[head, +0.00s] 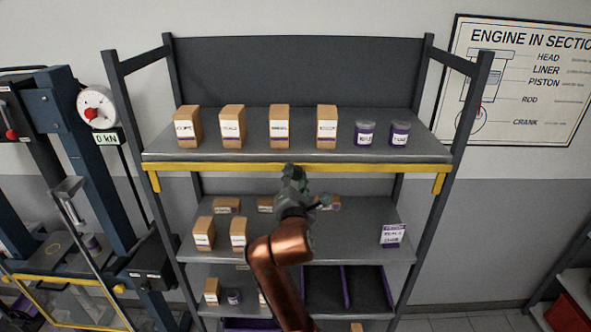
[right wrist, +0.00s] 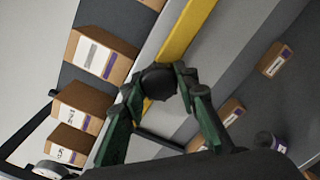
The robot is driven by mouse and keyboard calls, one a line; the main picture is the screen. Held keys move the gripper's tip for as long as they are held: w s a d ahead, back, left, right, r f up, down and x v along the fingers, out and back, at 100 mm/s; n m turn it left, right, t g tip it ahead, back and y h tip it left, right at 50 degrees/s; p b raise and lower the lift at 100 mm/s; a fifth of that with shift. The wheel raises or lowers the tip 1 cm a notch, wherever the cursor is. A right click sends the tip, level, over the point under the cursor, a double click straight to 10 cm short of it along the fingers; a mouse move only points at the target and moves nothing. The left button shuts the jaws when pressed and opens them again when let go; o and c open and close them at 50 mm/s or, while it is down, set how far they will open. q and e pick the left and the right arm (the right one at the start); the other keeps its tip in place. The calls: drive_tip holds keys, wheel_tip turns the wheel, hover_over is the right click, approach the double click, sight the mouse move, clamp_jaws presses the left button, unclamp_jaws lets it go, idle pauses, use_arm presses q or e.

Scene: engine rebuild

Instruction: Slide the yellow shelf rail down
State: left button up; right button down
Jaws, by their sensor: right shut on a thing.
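The yellow shelf rail (head: 230,167) runs along the front edge of the upper grey shelf (head: 250,150) in the head view, with a short yellow bracket hanging down at each end. My right gripper (head: 291,172) reaches up to the middle of the rail from below. In the right wrist view the yellow rail (right wrist: 188,30) runs up from between the fingers of my right gripper (right wrist: 158,85). The fingers are shut on it, and a dark round part between them hides some of the rail. My left gripper is not in either view.
Several brown boxes (head: 280,127) and two dark jars (head: 365,133) stand on the upper shelf just behind the rail. The lower shelf (head: 340,240) holds more boxes and a purple-and-white card (head: 393,235). A blue press (head: 75,150) stands at the left.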

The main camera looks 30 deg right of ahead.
drive_tip(key=shift+f+g, duration=0.3)
drive_tip(key=shift+f, duration=0.05)
drive_tip(key=c, duration=1.9)
unclamp_jaws()
drive_tip(key=o, duration=0.4)
drive_tip(key=shift+r, duration=0.1)
drive_tip(key=v, duration=1.2)
drive_tip(key=shift+d, duration=0.1)
